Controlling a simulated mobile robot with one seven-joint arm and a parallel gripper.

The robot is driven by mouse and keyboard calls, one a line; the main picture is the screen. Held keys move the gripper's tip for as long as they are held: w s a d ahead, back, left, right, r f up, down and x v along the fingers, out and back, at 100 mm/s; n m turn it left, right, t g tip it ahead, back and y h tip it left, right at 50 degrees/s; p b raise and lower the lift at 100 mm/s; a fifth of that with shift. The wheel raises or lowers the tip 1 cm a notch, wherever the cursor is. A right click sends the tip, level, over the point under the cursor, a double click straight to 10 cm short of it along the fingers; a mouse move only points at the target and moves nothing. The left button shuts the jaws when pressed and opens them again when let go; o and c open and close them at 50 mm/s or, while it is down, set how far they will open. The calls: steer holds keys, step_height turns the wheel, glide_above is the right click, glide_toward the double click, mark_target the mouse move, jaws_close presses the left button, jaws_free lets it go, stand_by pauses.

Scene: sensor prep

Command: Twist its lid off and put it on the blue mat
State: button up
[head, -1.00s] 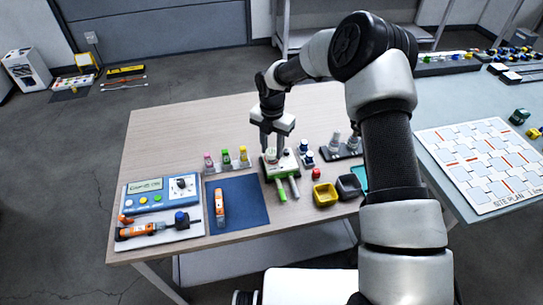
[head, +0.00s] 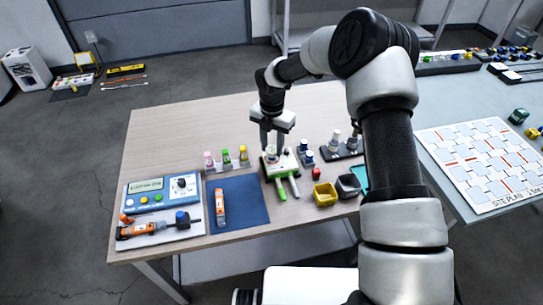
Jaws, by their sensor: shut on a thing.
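My gripper (head: 271,147) points down at the green and white holder (head: 284,164) near the middle of the table. It is shut on a small pale lidded thing (head: 271,156) at the holder's left end. The fingers hide much of that thing, and I cannot tell its lid from its body. The blue mat (head: 245,203) lies flat in front and to the left of the holder. An orange and white tool (head: 220,203) lies on the left part of the mat, and the rest of the mat is bare.
A rack of pink, green and yellow capped bottles (head: 227,162) stands left of my gripper. A yellow bin (head: 325,194) and a dark grey bin (head: 348,185) stand to the right. A blue meter (head: 160,194) is at the left. The table's back left is clear.

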steer(key=shift+r+p, duration=0.85)
steer(key=shift+r, duration=0.6)
steer(key=shift+s+a+f, duration=0.1)
steer(key=shift+a, duration=0.05)
steer(key=s+a+n+b, duration=0.1)
steer(key=s+a+b, duration=0.3)
steer(key=s+b, duration=0.15)
steer(key=n+b, duration=0.1)
steer(key=b, duration=0.5)
glide_above(248, 194)
step_height(248, 194, down, 5)
steer(key=shift+f, duration=0.1)
steer(key=shift+w+f+b, duration=0.1)
steer(key=shift+f+b, duration=0.35)
steer(key=shift+f, duration=1.6)
